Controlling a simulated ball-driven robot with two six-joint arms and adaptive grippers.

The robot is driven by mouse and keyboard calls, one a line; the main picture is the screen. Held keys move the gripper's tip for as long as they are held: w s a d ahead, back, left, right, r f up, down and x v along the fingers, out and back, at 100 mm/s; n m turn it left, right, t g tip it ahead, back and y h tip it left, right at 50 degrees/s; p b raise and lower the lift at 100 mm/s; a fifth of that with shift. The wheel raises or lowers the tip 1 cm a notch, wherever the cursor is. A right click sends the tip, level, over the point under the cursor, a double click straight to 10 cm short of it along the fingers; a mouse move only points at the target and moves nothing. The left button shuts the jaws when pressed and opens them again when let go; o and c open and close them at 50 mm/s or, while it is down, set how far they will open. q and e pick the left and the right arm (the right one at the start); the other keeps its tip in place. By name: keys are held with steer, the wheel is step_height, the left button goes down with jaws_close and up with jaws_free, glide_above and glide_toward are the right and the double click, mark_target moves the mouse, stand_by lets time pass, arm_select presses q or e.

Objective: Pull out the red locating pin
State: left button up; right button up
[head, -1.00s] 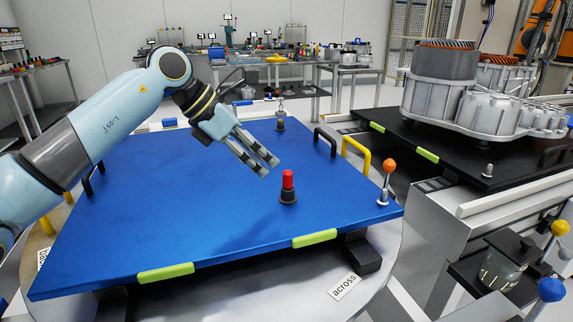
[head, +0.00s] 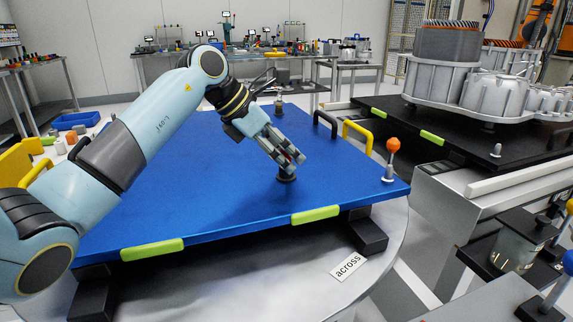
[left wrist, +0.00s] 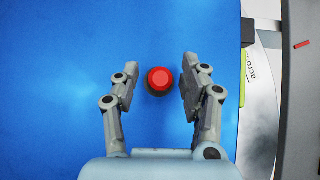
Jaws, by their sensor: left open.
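The red locating pin (left wrist: 160,80) stands in a dark base on the blue plate. In the left wrist view it lies between the two fingers of my left gripper (left wrist: 158,84), with a gap on both sides. In the head view my left gripper (head: 290,162) is open, its fingers angled down over the pin's dark base (head: 286,178). The fingers hide most of the red pin there. My right gripper is not in view.
The blue plate (head: 190,190) is mostly clear. An orange-topped pin (head: 392,150) stands at its right corner. Yellow (head: 358,132) and black (head: 325,122) handles stand at its right edge. A grey metal housing (head: 450,75) sits on a black plate to the right.

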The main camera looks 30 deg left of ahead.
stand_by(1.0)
arm_select(q)
steer(key=shift+r, duration=0.1)
jaws_close()
steer(key=shift+o, duration=0.8)
jaws_free()
